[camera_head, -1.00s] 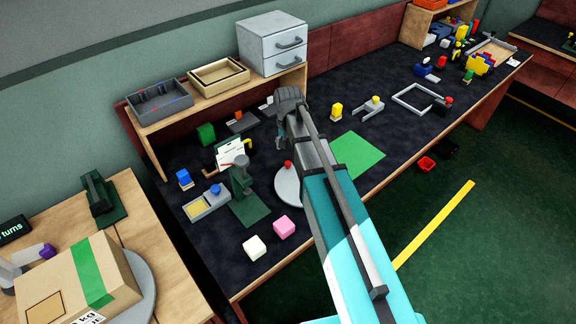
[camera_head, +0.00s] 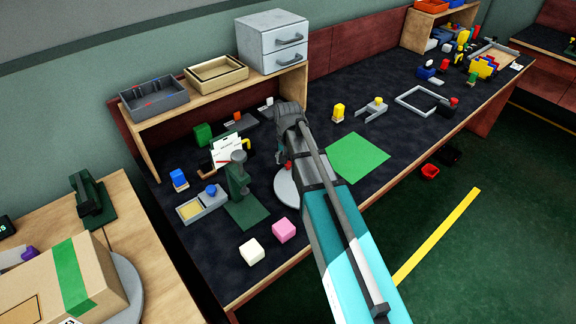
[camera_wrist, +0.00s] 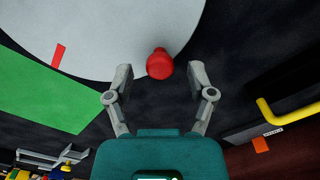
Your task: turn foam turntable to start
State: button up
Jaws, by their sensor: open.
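The turntable is a pale grey disc (camera_head: 286,190) on the dark bench, partly hidden by my arm. In the wrist view the disc (camera_wrist: 120,25) fills the upper part, with a red stripe (camera_wrist: 58,56) at its left side. A red knob (camera_wrist: 160,64) sits near its rim; in the head view the knob is largely hidden by my arm. My gripper (camera_wrist: 160,72) is open, one finger on each side of the red knob. I see gaps between the fingers and the knob; contact is not visible. In the head view my fingers are hidden by the arm.
A green mat (camera_head: 358,158) lies right of the disc. A pink cube (camera_head: 284,230), a white cube (camera_head: 252,252) and a dark green stand (camera_head: 239,185) are to its left. In the wrist view a yellow bent handle (camera_wrist: 280,118) is at right.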

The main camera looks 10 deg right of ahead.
jog(key=shift+f, duration=0.3)
grip_shut()
dwell(0.4)
